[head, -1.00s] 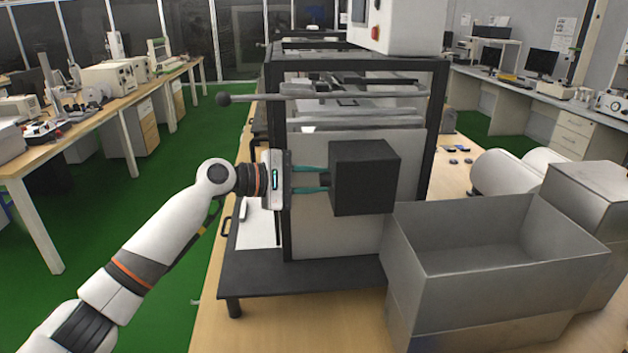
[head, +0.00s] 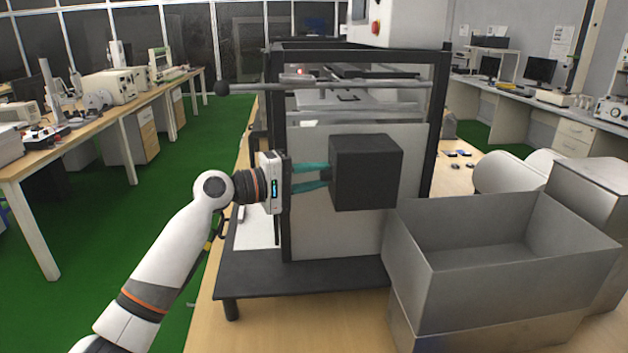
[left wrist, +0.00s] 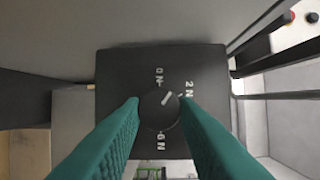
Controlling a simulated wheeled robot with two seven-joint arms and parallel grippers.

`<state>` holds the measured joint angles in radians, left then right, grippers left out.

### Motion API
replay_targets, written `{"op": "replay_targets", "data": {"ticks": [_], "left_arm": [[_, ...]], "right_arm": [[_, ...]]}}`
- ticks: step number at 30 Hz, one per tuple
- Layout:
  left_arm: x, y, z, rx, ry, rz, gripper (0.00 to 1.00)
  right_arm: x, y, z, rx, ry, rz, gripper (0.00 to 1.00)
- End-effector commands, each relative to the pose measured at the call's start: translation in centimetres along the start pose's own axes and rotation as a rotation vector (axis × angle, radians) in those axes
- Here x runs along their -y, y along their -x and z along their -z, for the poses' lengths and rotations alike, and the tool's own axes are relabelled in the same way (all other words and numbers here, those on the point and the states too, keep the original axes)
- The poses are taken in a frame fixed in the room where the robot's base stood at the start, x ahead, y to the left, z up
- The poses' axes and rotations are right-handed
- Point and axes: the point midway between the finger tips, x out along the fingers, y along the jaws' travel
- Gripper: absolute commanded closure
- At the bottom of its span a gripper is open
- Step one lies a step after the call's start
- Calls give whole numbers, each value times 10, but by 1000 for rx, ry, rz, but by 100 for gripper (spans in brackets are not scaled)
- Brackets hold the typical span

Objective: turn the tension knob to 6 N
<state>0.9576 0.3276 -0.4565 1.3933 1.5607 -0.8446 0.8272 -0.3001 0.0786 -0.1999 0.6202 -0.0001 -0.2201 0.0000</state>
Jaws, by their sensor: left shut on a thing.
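The tension knob (left wrist: 160,109) is a small round black dial with a white pointer line, on the face of a black box (left wrist: 113,95). The labels 0 N, 2 N and 6 N show around it; the pointer leans up and right, between 0 N and 2 N. My left gripper (left wrist: 160,112) is shut on the knob, with one teal finger on each side. In the head view the left gripper (head: 326,175) reaches the left side of the black box (head: 367,173); the dial face is turned away there. The right gripper is not in view.
The box sits on a dark-framed machine (head: 437,130) with a pale panel. An open metal bin (head: 520,290) stands at the right front, near a white roll (head: 510,171). Green floor lies left.

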Motion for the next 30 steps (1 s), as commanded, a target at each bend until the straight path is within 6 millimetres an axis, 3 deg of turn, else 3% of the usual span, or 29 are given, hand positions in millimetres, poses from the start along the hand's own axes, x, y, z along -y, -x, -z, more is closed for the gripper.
{"op": "replay_targets", "data": {"ticks": [11, 12, 15, 25, 30], "left_arm": [[-2, 0, 1, -2, -4, -3, 95], [-2, 0, 1, -2, -4, -3, 67], [-2, 0, 1, -2, -4, -2, 51], [-1, 2, 0, 0, -4, 0, 50], [-3, 24, -1, 2, -5, -1, 50]], "right_arm": [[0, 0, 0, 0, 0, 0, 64], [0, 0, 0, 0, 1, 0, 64], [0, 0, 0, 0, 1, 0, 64], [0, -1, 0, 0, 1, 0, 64], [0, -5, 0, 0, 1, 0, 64]]}}
